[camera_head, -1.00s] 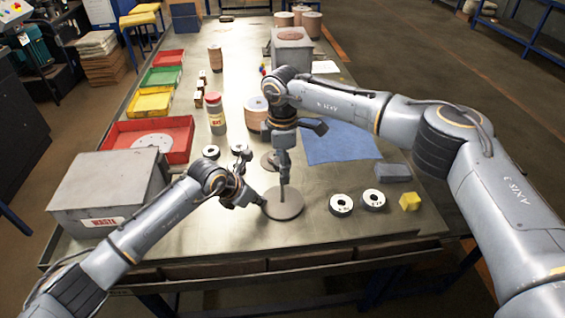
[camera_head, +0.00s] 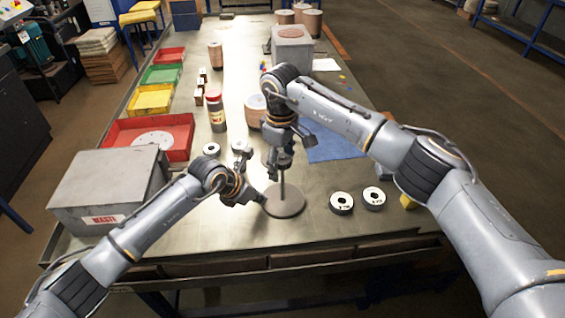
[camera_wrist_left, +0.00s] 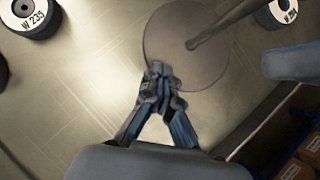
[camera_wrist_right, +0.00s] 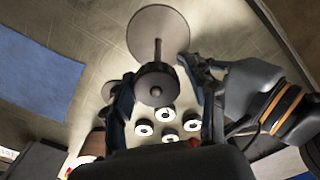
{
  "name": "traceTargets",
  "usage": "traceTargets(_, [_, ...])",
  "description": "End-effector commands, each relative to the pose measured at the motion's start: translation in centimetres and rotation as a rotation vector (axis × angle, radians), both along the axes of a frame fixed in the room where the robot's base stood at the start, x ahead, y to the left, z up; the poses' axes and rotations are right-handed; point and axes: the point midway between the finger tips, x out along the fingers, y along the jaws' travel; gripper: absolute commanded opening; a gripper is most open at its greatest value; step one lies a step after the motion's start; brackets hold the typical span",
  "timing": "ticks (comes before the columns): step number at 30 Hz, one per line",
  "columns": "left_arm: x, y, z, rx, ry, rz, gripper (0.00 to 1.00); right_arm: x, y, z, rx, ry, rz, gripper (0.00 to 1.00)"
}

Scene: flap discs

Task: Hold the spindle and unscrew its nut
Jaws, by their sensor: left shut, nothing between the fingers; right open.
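The spindle stands upright near the front of the table, a thin rod (camera_head: 283,184) on a round grey base disc (camera_head: 286,203). In the right wrist view a round nut-like head (camera_wrist_right: 155,84) with a dark collar sits at its upper end. My right gripper (camera_head: 284,163) is open above the base, its fingers either side of that head; contact cannot be told. It hides the spindle's top in the head view. My left gripper (camera_head: 265,199) is shut and empty at the base disc's left edge. The left wrist view shows its fingertips (camera_wrist_left: 160,80) together, beside the rod (camera_wrist_left: 215,30).
A grey waste box (camera_head: 95,170) and red tray (camera_head: 120,127) stand left.

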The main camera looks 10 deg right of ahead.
Motion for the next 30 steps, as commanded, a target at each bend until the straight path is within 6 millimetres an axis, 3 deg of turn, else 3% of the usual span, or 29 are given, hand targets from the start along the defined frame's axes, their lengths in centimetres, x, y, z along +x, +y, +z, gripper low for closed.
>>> traceTargets(22, [-0.18, 0.21, -0.45, 0.008, 0.008, 0.001, 0.00, 0.00, -0.35, -0.13, -0.001, 0.004, -0.139, 0.57])
traceTargets(28, [-0.18, 0.20, -0.46, 0.007, 0.008, 0.001, 0.00, 0.01, -0.33, -0.12, -0.001, 0.004, -0.138, 0.17])
traceTargets(30, [-0.17, 0.19, -0.46, 0.007, 0.008, 0.001, 0.00, 0.00, -0.33, -0.12, -0.001, 0.004, -0.138, 0.16])
